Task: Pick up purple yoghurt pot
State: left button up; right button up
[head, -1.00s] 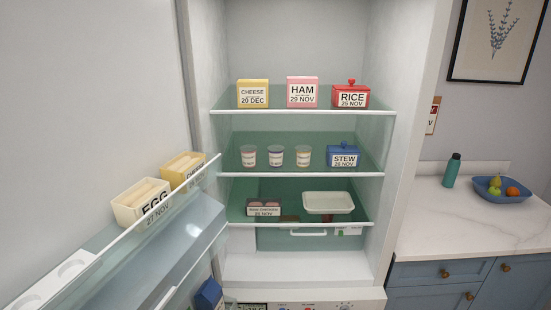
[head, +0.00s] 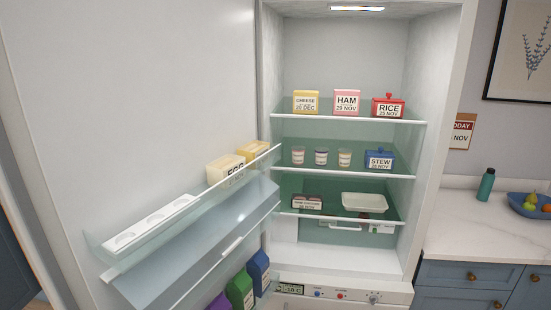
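Three small yoghurt pots stand upright in a row on the fridge's middle glass shelf (head: 330,172): a left pot (head: 298,155), a middle pot (head: 321,156) and a right pot (head: 344,157). They are pale with small labels. The middle one has a bluish or purplish mark, but the pots are too small to tell surely which is purple. Neither of my grippers is in view.
A blue stew box (head: 380,159) stands right of the pots. Cheese (head: 306,102), ham (head: 347,102) and rice (head: 388,105) boxes stand on the shelf above. The open fridge door (head: 150,110) and its racks (head: 190,235) fill the left side.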

aim_at(321, 153)
jog(key=i+l+u, duration=0.2)
jog(key=u, duration=0.2)
jog(key=i+l+u, duration=0.1)
jog(key=l+u, duration=0.15)
jog(key=u, duration=0.2)
jog(key=i+l+u, duration=0.1)
jog(key=l+u, duration=0.3)
jog(key=i+l+u, duration=0.1)
jog(key=u, duration=0.35)
jog(key=k+l, duration=0.05)
jog(key=l, duration=0.05)
